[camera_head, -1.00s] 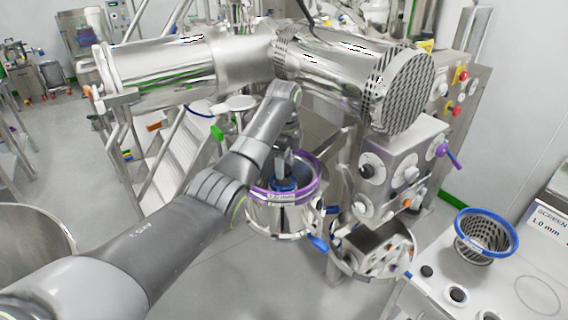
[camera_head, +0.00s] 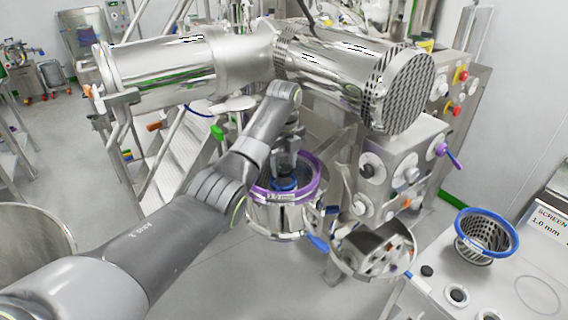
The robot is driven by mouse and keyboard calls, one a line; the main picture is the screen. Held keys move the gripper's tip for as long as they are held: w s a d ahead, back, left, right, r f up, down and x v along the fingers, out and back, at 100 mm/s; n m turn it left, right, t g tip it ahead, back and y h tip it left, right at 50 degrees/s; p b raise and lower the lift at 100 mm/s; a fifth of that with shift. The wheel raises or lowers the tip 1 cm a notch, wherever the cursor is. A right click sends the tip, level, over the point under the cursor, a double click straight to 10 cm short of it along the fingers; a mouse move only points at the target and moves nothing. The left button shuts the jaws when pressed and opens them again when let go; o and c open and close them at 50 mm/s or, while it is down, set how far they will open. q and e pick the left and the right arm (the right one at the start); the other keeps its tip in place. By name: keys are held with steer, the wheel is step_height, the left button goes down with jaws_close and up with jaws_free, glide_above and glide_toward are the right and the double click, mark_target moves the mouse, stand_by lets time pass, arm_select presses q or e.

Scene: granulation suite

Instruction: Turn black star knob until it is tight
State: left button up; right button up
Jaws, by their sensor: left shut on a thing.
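A steel bowl with a purple rim (camera_head: 312,190) sits in the middle of the view, below the large steel cylinders. My left arm reaches in from the lower left, and my left gripper (camera_head: 284,172) points down into the bowl. It is shut on a part at the bowl's centre, just above a blue piece (camera_head: 284,184). The fingers hide that part; it fits the black star knob, but its shape does not show clearly. My right gripper is not in view.
A steel control box (camera_head: 395,165) with several knobs and a purple handle (camera_head: 442,150) stands right of the bowl. A blue-rimmed screen basket (camera_head: 487,235) sits on a bench at the lower right. Large steel cylinders (camera_head: 165,75) hang above the arm.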

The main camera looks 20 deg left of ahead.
arm_select(q)
steer(key=m, duration=0.5)
steer(key=shift+r+m, duration=0.1)
steer(key=shift+m, duration=0.2)
steer(key=m, duration=0.5)
steer(key=shift+m, duration=0.3)
steer(key=o, duration=1)
steer(key=shift+w, duration=0.1)
